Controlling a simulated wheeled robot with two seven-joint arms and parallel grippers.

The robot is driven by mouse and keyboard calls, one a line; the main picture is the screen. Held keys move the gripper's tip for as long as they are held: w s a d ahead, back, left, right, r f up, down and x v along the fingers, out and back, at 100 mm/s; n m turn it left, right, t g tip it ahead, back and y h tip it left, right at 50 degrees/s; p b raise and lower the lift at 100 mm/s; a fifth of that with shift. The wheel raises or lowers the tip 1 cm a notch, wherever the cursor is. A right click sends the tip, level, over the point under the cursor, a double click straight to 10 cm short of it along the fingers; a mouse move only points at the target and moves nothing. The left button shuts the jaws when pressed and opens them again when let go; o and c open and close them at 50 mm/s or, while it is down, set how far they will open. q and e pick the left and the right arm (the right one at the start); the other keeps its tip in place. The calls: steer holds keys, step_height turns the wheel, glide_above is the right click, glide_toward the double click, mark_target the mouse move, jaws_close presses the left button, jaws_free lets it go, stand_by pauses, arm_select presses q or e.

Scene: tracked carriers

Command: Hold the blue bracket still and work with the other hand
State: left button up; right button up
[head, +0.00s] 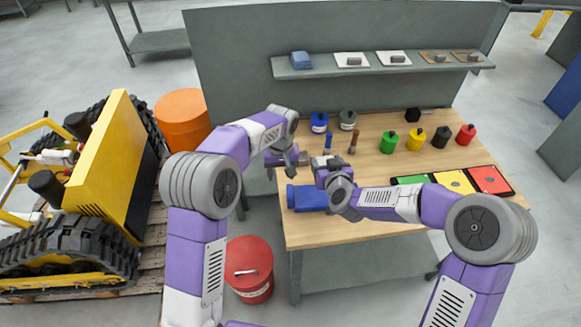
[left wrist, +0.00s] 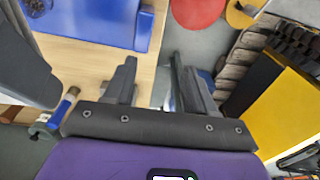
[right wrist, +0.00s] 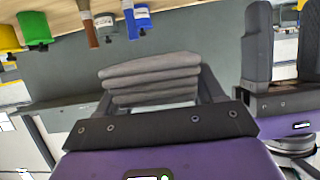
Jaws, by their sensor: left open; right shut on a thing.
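The blue bracket (head: 306,198) lies on the near left part of the workbench, partly hidden behind my right gripper and arm. Its blue body also shows at the top of the left wrist view (left wrist: 95,20). My left gripper (head: 293,160) is open and empty by the bench's left edge, apart from the bracket; bench edge and floor show between its fingers (left wrist: 160,75). My right gripper (head: 322,167) is above the bench, just beyond the bracket. In the right wrist view it is shut on a folded grey cloth (right wrist: 150,78).
On the bench (head: 300,235) stand a blue jar (head: 319,122), a grey jar (head: 347,120), two brush-like tools and several coloured pots. Coloured trays (head: 455,181) lie right. A shelf (head: 385,68) is behind. A red drum (head: 249,270) and yellow tracked carrier (head: 105,150) stand left.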

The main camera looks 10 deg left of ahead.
mark_target(290, 193)
arm_select(q)
steer(key=s+d+r, duration=0.1)
steer(key=d+r, duration=0.2)
steer(key=r, duration=0.1)
steer(key=shift+m, duration=0.3)
step_height(290, 193, down, 12)
steer(key=shift+s+r, duration=0.1)
steer(key=shift+s, duration=0.05)
steer(key=shift+d, duration=0.1)
jaws_close()
